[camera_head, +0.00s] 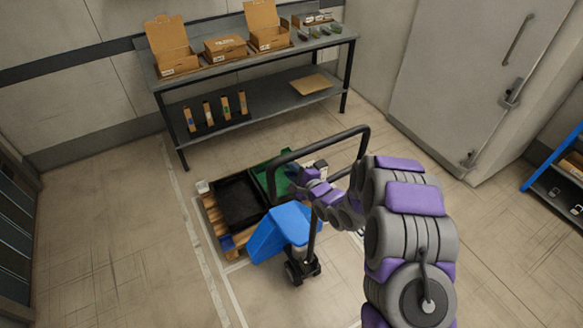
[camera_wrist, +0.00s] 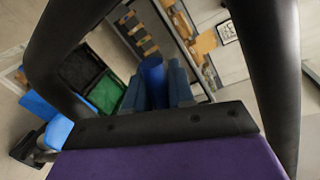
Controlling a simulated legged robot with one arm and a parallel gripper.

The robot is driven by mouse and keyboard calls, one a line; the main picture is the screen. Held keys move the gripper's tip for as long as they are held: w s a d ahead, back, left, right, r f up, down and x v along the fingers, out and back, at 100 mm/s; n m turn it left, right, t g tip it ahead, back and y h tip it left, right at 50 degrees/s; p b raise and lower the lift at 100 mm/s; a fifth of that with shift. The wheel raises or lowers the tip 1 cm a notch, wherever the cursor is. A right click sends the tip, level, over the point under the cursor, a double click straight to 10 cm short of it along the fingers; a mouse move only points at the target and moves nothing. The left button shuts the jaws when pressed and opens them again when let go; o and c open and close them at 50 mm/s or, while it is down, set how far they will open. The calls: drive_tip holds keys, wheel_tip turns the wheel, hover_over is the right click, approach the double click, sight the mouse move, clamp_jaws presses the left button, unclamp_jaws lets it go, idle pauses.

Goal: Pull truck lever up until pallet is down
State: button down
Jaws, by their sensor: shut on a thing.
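The pallet truck (camera_head: 288,226) has a blue body and a black looped handle (camera_head: 318,138). Its wooden pallet (camera_head: 213,222) carries a black crate (camera_head: 239,203) and a green crate (camera_head: 261,176). My gripper (camera_head: 303,177) is at the truck's handle, inside the black loop. In the wrist view my gripper (camera_wrist: 160,88) is shut on the blue lever (camera_wrist: 152,72), with dark fingers beside it. The handle's black bars rise on both sides of that view. The lever is mostly hidden by my gripper in the head view. I cannot tell whether the pallet touches the floor.
A grey table (camera_head: 250,62) with open cardboard boxes stands behind the truck, with a lower shelf (camera_head: 262,105). A grey door (camera_head: 470,80) is at the back right, and a blue-framed rack (camera_head: 553,160) at the far right. The floor to the left is clear.

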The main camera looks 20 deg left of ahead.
drive_tip(key=c, duration=1.1)
unclamp_jaws()
drive_tip(key=shift+o, duration=0.2)
drive_tip(key=shift+s+d+r, duration=0.1)
drive_tip(key=shift+s+d, duration=0.1)
drive_tip(key=shift+d, duration=0.3)
drive_tip(key=b+v, duration=0.1)
drive_tip(key=v, duration=1.5)
drive_tip(key=shift+s, duration=0.1)
